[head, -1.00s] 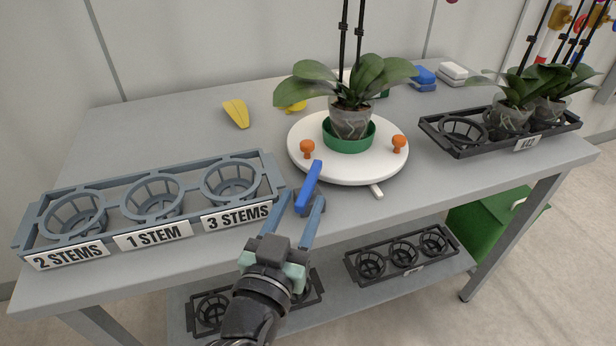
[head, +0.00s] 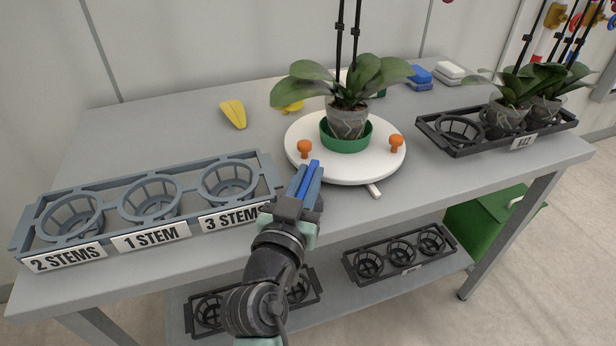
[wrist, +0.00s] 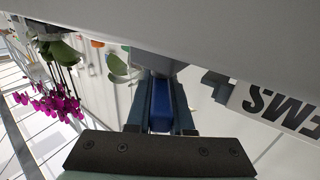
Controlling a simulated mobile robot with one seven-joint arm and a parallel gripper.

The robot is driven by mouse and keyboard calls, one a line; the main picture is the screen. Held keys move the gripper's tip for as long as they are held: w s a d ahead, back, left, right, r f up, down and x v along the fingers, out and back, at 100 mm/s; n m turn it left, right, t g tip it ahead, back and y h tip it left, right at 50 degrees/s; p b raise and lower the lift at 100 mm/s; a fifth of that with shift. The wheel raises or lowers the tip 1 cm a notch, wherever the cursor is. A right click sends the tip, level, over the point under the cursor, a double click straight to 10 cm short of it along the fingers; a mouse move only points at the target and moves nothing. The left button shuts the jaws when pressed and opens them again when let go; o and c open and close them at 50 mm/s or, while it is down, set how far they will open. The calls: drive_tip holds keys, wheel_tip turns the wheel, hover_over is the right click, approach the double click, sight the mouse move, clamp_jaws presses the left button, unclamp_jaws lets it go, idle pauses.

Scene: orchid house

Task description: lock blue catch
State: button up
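The blue catch (head: 309,178) is a short bar at the front left edge of the white round turntable (head: 380,172). My gripper (head: 307,184) is at the catch, with one finger on each side of it. In the wrist view the blue bar (wrist: 160,108) fills the gap between the fingers, so my gripper looks shut on it. A small white tab (head: 374,190) sticks out at the front.
A grey-blue rack (head: 268,163) with labelled cups stands left of my gripper. A black tray (head: 458,152) with orchids is at right. Yellow pieces (head: 233,114) and blue and white blocks (head: 418,78) lie farther back. Black racks (head: 400,252) sit on the lower shelf.

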clamp_jaws()
drive_tip(key=shift+f+b, duration=0.15)
drive_tip(key=shift+b, duration=0.3)
drive_tip(key=h+b, duration=0.1)
drive_tip(key=b, duration=0.1)
drive_tip(key=shift+f+m+b, duration=0.15)
drive_tip(key=shift+m+b, duration=0.15)
drive_tip(key=shift+m, duration=0.1)
drive_tip(key=shift+m+g+h+b, duration=0.5)
drive_tip(key=shift+h+b, duration=0.3)
drive_tip(key=shift+b, duration=0.1)
drive_tip(key=shift+r+h, duration=0.25)
drive_tip(key=shift+h, duration=0.05)
drive_tip(key=o, duration=0.7)
unclamp_jaws()
